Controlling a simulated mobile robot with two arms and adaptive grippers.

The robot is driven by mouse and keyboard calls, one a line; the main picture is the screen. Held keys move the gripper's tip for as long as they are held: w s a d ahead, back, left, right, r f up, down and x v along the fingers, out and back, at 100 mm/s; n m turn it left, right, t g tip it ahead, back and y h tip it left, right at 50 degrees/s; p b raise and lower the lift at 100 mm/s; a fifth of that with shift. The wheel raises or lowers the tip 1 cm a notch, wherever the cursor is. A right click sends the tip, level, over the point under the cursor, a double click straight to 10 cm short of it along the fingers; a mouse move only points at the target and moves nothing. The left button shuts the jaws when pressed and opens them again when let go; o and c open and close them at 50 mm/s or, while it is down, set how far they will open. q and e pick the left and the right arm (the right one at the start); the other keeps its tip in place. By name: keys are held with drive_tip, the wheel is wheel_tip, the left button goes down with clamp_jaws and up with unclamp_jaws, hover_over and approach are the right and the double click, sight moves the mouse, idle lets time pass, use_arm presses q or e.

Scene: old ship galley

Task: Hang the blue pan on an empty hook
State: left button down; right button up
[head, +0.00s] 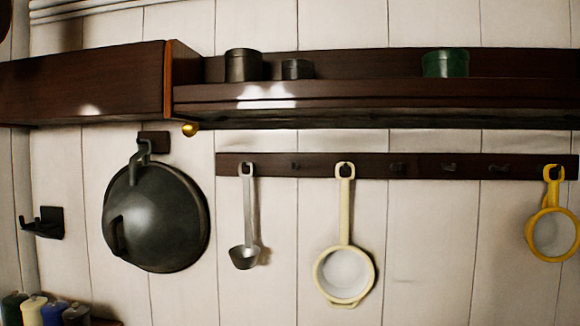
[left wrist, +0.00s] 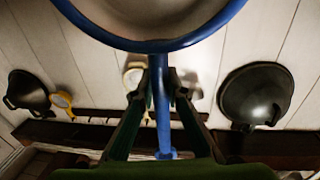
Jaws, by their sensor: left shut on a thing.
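The blue pan (left wrist: 213,31) shows in the left wrist view, with a blue rim and a pale inside; its far part is cut off by the top edge. My left gripper (left wrist: 163,75) is shut on its blue handle (left wrist: 163,105). Neither the pan nor my grippers show in the head view. A dark hook rail (head: 372,167) runs along the white wall in the head view. A grey ladle (head: 244,256), a cream pan (head: 344,230) and a yellow pan (head: 548,205) hang from it. Several hooks between them are bare, one of them a hook (head: 397,167) right of the cream pan.
A dark round lid or pan (head: 160,218) hangs on its own hook at left. An empty wall bracket (head: 42,222) is further left. Above the rail runs a shelf (head: 372,92) with dark tins (head: 243,65) and a green tin (head: 445,63). Jars (head: 34,310) stand at lower left.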

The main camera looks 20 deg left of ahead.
use_arm(q)
drive_tip(key=shift+r, duration=0.1)
use_arm(e)
drive_tip(key=shift+s, duration=0.3)
use_arm(q)
drive_tip(key=shift+r, duration=0.1)
